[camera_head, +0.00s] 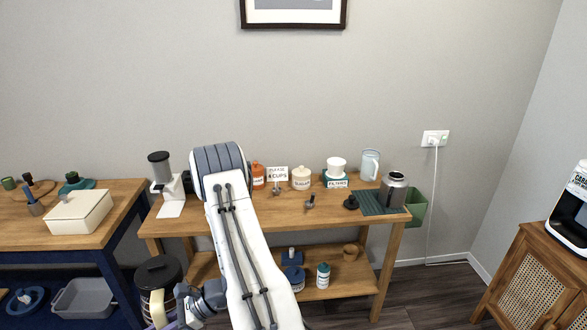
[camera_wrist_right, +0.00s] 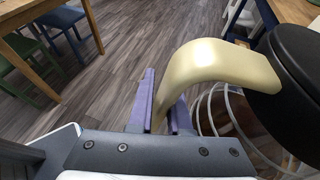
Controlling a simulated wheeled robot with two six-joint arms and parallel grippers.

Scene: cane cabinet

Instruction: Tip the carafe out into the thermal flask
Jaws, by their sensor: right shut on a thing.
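The carafe (camera_head: 157,278) has a black lid, a clear body and a cream handle, and is at the lower left in the head view. My right gripper (camera_head: 172,324) is shut on its handle. In the right wrist view, the cream handle (camera_wrist_right: 215,66) runs down between the purple fingers (camera_wrist_right: 162,115), with the black lid at right. The carafe looks roughly upright; its contents cannot be made out. The thermal flask (camera_head: 394,189), grey metal with a dark top, stands upright at the right end of the wooden table, far from the gripper. My left gripper is not in view.
A black lid-like piece (camera_head: 351,202), a pale pitcher (camera_head: 370,164), a filter holder (camera_head: 336,166), jars and a grinder (camera_head: 162,175) share the table (camera_head: 255,221). A lower shelf holds a bottle (camera_head: 323,275) and cup.

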